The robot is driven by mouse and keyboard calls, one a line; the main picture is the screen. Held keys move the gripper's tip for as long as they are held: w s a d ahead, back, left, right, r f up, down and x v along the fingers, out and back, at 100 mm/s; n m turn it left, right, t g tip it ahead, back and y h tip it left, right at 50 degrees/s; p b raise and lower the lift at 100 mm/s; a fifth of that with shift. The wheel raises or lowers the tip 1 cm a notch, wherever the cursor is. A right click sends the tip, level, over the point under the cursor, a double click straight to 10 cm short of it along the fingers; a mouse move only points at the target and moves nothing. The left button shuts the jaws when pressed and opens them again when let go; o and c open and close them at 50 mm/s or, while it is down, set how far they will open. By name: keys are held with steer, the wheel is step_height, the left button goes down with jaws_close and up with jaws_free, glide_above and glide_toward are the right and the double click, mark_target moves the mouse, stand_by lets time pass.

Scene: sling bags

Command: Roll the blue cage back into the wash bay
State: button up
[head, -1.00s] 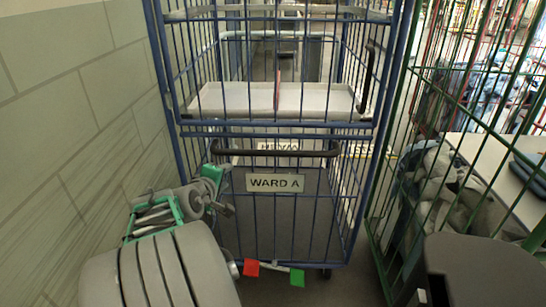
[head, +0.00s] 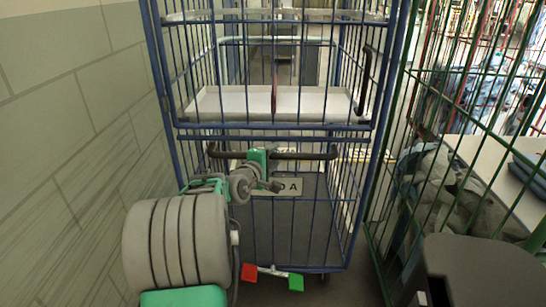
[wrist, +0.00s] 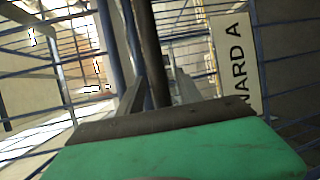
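The blue cage (head: 370,200) stands upright straight ahead, with a black horizontal handle (head: 310,155) across its front. The plate also shows in the wrist view (wrist: 238,60). My gripper is in front of the cage, close to the handle's left half. In the wrist view the dark handle (wrist: 150,45) runs between the spread fingers; I cannot tell whether they touch it. A red tab (head: 249,271) and a green tab (head: 296,282) sit on a bar at the cage's foot. No wash bay sign is readable.
A tiled wall (head: 60,130) runs close along the left. A green cage (head: 400,130) with grey laundry (head: 440,185) stands close on the right. The cage's white shelf (head: 300,103) looks mostly empty. Little free floor shows on either side.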

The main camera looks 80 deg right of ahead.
jaws_close()
steer(key=shift+f, duration=0.1)
stand_by(1.1)
